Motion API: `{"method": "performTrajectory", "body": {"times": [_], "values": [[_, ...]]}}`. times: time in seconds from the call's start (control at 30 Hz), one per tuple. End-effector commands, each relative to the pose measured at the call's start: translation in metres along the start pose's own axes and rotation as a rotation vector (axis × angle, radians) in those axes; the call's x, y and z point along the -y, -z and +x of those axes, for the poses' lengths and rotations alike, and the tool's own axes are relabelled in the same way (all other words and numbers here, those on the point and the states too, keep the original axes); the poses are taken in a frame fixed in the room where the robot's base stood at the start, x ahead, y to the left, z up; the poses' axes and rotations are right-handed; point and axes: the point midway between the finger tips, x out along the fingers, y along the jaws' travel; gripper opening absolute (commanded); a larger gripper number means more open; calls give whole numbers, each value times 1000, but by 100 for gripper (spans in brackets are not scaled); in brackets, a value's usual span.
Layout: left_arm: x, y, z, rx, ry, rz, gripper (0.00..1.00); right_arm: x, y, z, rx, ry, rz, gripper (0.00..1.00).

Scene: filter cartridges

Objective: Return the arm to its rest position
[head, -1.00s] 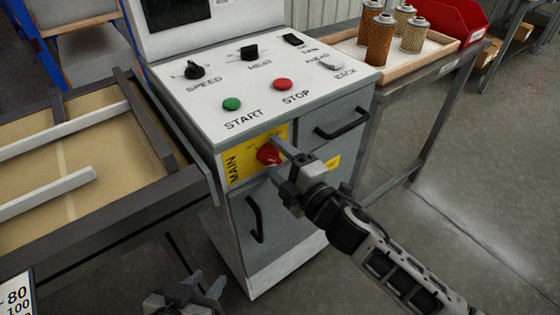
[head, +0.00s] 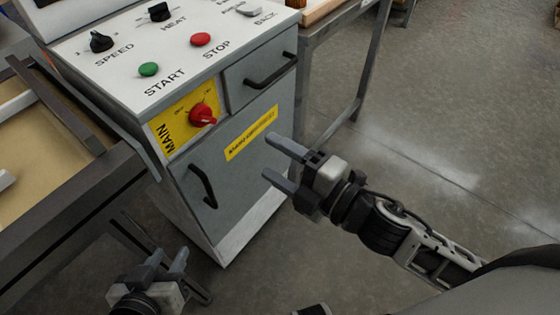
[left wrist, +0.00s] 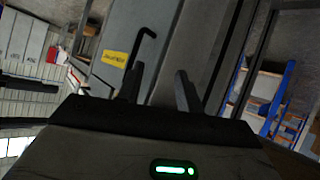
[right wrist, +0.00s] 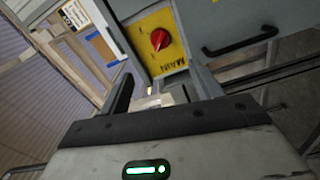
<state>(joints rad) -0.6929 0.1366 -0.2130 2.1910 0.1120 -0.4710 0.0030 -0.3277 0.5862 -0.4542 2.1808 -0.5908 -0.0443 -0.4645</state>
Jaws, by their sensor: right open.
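My right gripper (head: 278,164) is open and empty in the head view, in front of the cabinet's lower door and apart from it. Its fingers also show in the right wrist view (right wrist: 158,92), spread, with the red MAIN knob (right wrist: 160,39) beyond them. In the head view that red knob (head: 202,115) sits on a yellow plate (head: 170,130) on the cabinet front. My left gripper (head: 167,264) is low at the lower left, with its fingers apart. In the left wrist view its fingers (left wrist: 157,88) are also apart with nothing between them.
The control cabinet (head: 255,100) has a drawer handle (head: 271,70) and a door handle (head: 203,186) that stick out. A conveyor frame (head: 75,205) stands at the left. A table leg (head: 372,60) is behind at the right. The floor (head: 450,120) at the right is clear.

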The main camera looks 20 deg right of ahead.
Motion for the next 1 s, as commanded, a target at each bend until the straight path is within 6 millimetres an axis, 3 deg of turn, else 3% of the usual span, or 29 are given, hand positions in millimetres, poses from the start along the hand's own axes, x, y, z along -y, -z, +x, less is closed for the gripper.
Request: {"method": "performTrajectory", "body": {"times": [0.53, 0.63, 0.73, 0.83, 0.9, 1.0], "values": [[0, -2, -1, 4, 2, -5, 36, 0, 0, -2, 0, 0, -1, 65], [0, -1, -2, 6, 3, -4, 36, 2, -3, -4, 35, 7, 77, 65], [0, 3, -6, 12, 7, 2, 36, 18, -17, -12, 184, 39, 398, 65], [0, 5, -8, 22, 14, 12, 36, 52, -28, -34, 396, 75, 854, 65], [1, 7, -9, 25, 17, 18, 36, 78, -28, -52, 533, 92, 1140, 65], [2, 8, -8, 25, 21, 27, 36, 105, -21, -71, 668, 103, 1423, 65]]}}
